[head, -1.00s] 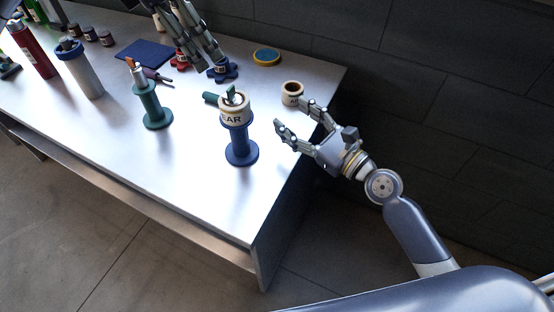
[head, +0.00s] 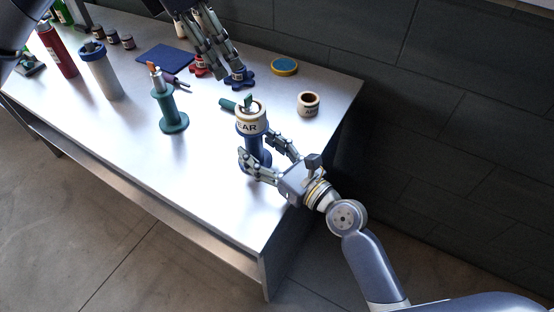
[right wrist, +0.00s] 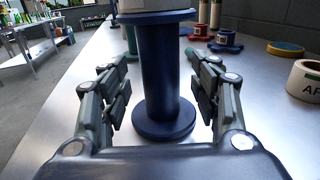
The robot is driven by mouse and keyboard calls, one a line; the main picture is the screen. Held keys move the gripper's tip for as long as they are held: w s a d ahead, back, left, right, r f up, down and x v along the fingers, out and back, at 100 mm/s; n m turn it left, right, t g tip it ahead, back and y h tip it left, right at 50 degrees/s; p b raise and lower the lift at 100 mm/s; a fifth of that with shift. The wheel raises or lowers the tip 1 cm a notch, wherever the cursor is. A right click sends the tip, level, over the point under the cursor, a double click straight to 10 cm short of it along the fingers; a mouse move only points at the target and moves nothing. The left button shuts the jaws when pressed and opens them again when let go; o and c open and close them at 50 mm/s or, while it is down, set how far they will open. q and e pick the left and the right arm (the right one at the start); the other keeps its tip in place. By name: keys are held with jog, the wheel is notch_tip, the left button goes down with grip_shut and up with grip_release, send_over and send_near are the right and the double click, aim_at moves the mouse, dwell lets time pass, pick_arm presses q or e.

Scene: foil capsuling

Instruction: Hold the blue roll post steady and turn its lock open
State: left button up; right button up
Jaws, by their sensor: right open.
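The blue roll post (head: 252,153) stands upright on the metal table, with a cream roll lettered "EAR" (head: 250,122) around its top. A green lock piece (head: 247,102) shows at the top of the post. In the right wrist view the post's blue shaft (right wrist: 158,70) rises between the fingers. My right gripper (head: 266,156) is open, with one finger on each side of the shaft and a visible gap on both sides. My left gripper (head: 222,74) hangs over the back of the table near a blue knob-like piece (head: 240,77); its opening is unclear.
A green post (head: 169,109) stands left of the blue one. A small cream roll (head: 308,104) and a yellow-rimmed blue disc (head: 284,66) lie to the right and behind. Red and grey cylinders stand at the far left. The front table strip is clear.

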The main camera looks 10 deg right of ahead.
jog(key=shift+x, duration=1.15)
grip_shut()
